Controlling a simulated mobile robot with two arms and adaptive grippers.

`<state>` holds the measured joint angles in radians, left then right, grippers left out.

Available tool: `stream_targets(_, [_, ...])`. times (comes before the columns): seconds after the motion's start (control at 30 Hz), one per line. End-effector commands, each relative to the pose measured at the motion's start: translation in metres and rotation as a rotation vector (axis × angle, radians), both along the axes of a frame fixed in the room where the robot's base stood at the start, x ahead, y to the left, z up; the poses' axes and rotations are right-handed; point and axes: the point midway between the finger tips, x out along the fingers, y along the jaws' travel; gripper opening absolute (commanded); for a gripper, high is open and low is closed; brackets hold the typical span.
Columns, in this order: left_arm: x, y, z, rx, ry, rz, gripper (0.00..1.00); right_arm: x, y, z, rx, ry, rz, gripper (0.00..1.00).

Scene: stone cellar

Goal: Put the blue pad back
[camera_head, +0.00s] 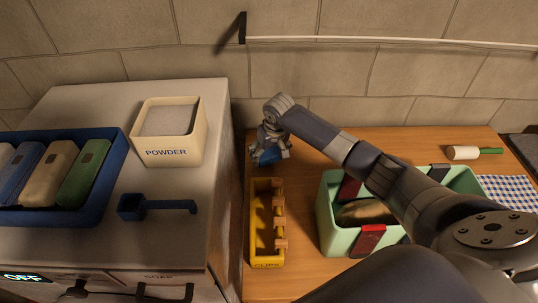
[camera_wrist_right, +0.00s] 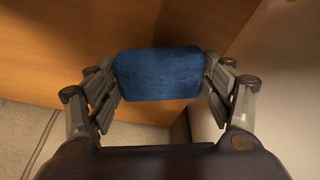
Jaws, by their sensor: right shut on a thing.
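The blue pad (camera_head: 266,157) is held between the fingers of my right gripper (camera_head: 271,147), above the far left part of the wooden table, near its gap to the white cabinet. In the right wrist view the pad (camera_wrist_right: 160,75) is a fuzzy blue block with rounded corners, and a finger of the right gripper presses on each short side. The wood shows beyond it. My left gripper is not in view.
A yellow rack (camera_head: 266,259) stands just in front of the held pad. A mint crate (camera_head: 328,214) lies under my right arm. On the white cabinet (camera_head: 185,235) are a powder box (camera_head: 168,152), a blue scoop (camera_head: 160,206) and a blue tray (camera_head: 110,187) with several coloured blocks.

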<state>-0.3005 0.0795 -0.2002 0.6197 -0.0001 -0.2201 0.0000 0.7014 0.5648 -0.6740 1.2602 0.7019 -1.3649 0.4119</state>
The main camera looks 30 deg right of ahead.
Motion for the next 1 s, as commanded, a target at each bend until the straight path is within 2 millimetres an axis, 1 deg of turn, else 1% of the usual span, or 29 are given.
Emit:
stream_targets(0.03, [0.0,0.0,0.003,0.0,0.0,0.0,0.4,0.0,0.0,-0.006,-0.001,0.003,0.0,0.52])
stream_targets(0.13, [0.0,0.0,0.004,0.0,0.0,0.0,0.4,0.0,0.0,-0.015,0.0,0.0,0.001,0.52])
stream_targets(0.5, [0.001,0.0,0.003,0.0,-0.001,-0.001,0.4,0.0,0.0,-0.021,0.0,0.0,0.001,0.52])
stream_targets(0.53, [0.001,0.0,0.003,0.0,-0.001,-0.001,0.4,0.0,0.0,-0.02,0.0,-0.001,0.001,0.81])
stream_targets(0.6, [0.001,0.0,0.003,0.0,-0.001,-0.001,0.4,0.0,0.0,-0.02,0.0,-0.001,0.001,0.94])
stream_targets(1.0, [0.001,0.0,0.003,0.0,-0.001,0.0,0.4,0.0,0.0,-0.018,0.0,-0.001,0.001,0.94])
